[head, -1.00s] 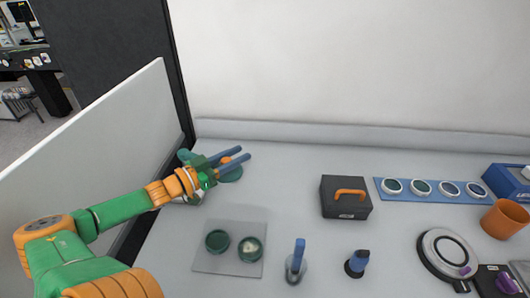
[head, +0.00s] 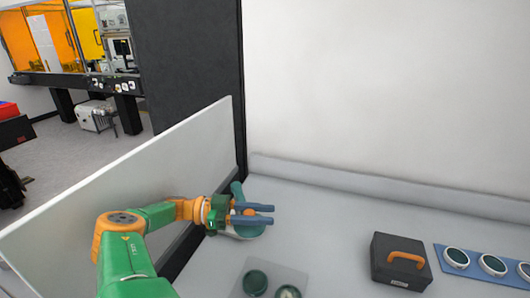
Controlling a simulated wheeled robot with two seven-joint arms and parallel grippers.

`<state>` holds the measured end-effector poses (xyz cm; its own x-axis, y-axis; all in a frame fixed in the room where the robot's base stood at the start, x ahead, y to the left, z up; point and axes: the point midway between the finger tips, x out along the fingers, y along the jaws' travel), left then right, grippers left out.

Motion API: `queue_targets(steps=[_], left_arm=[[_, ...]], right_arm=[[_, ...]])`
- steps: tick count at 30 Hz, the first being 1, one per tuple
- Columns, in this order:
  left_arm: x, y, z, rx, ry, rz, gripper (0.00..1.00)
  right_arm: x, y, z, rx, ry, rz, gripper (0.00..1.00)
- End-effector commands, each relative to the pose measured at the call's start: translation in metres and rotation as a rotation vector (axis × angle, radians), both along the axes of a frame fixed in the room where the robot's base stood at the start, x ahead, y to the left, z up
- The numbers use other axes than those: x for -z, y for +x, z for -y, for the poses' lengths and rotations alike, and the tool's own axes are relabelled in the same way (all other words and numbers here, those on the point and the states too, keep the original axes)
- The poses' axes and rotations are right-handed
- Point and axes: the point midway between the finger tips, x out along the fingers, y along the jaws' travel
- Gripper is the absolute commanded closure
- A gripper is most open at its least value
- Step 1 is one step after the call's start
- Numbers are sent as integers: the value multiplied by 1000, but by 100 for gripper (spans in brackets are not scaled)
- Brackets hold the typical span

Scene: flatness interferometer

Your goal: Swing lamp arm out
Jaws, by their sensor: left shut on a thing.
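The lamp is a green piece at the left rear of the bench, beside the low white panel. Its green upright part (head: 238,193) shows behind my left gripper, and its round green part (head: 250,231) shows in front. My right gripper is not in view.
A white panel (head: 120,190) stands close along my left arm. A black case (head: 386,272) with an orange handle and a blue strip (head: 447,252) of round optics are at the right. A grey mat (head: 289,267) with round green pieces lies in front. Bench between is clear.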

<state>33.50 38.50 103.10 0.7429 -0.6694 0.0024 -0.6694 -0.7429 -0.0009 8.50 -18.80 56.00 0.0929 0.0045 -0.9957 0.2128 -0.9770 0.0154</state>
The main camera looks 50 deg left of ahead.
Motion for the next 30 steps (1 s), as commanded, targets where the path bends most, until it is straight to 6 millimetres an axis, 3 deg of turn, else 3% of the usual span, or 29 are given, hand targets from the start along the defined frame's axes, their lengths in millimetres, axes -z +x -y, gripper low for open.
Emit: queue_targets(steps=[11, 12, 14, 24, 26, 30], left_arm=[[3, -2, 1, 6, 1, -9, 100], [3, -2, 1, 5, 1, -9, 53], [3, -2, 1, 5, 1, -7, 37], [-3, -1, 0, 3, 1, -4, 35], [-12, -1, 1, 4, 1, -4, 35], [-47, -3, 3, 4, -2, -8, 35]], right_arm=[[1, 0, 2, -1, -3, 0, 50], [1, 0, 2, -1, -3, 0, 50], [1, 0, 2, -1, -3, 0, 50], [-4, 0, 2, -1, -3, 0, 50], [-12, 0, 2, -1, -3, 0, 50], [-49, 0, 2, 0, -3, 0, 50]])
